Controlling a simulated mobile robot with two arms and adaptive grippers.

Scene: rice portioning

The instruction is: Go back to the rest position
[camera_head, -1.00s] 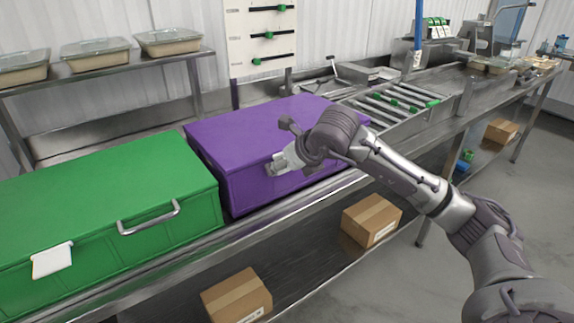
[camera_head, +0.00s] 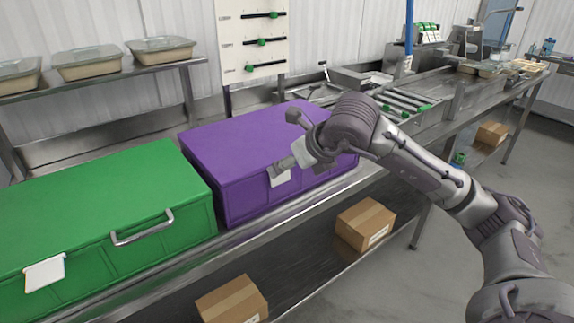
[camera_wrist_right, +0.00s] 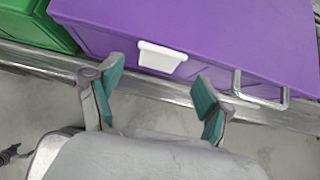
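My right arm comes in from the right in the head view, with its gripper (camera_head: 290,170) in front of the purple box. In the right wrist view my right gripper (camera_wrist_right: 155,95) is open, its two teal-padded fingers wide apart with nothing between them. The purple box (camera_head: 250,140) is closed and stands on the metal counter; it also shows in the right wrist view (camera_wrist_right: 220,40) with a white tag (camera_wrist_right: 162,57) and a metal handle (camera_wrist_right: 262,92). The fingers are apart from the box front. My left gripper is not in view.
A closed green box (camera_head: 100,210) with a metal handle (camera_head: 142,228) stands left of the purple one. Cardboard boxes (camera_head: 366,224) sit on the lower shelf. Filled trays (camera_head: 160,48) stand on the upper rack. The floor (camera_head: 410,275) in front at right is clear.

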